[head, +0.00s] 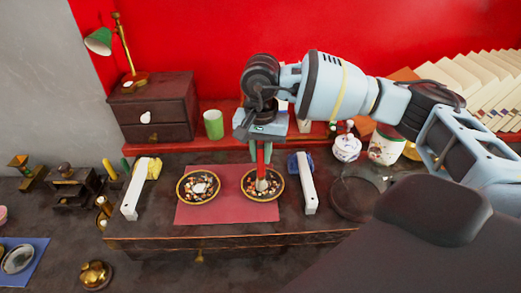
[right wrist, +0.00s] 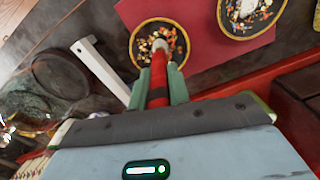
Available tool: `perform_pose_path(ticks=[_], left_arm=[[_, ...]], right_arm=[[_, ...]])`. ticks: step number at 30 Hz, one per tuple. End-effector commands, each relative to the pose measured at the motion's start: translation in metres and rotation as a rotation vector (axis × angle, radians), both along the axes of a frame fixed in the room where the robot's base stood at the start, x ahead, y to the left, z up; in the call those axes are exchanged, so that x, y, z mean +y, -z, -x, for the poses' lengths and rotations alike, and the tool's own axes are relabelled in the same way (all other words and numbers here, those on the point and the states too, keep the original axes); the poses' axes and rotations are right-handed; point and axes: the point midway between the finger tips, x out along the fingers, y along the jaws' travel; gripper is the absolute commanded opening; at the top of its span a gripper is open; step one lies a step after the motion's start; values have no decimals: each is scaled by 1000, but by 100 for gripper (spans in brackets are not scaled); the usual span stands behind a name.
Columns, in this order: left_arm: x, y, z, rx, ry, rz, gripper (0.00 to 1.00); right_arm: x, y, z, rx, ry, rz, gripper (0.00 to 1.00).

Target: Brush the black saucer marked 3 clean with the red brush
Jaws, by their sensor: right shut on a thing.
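Two black saucers with gold rims lie side by side on a red mat (head: 228,212), both covered with small brown, orange and white bits. I cannot read a number on either the left saucer (head: 198,202) or the right saucer (head: 279,194). My right gripper (head: 262,148) is shut on the red brush (head: 260,160), held upright with its pale bristle end down in the right saucer. In the right wrist view, the brush (right wrist: 159,72) sits between the green fingers, its tip over the right saucer (right wrist: 137,32). My left gripper is not in view.
White bars (head: 134,190) and (head: 308,184) flank the mat. A dark glassy round dish (head: 352,198) lies to the right. A green cup (head: 213,124), a small dark chest (head: 152,108) and a white lidded pot (head: 347,149) stand behind. The table's front edge is clear.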

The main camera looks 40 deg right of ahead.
Motion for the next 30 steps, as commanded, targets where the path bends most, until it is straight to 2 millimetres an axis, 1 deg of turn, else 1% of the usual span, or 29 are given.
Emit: perform_pose_path(ticks=[6, 11, 20, 26, 30], left_arm=[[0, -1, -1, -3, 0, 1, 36], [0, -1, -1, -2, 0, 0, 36], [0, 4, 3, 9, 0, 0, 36], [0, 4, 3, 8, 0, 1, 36], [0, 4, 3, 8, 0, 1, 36]], right_arm=[[-10, 2, 5, 3, 2, 1, 0], [-11, 3, 5, 4, 2, 2, 0], [-16, 1, -6, 4, 2, 3, 0], [-14, 0, -7, 2, 0, 2, 0], [-8, -2, -11, 1, -1, 1, 0]])
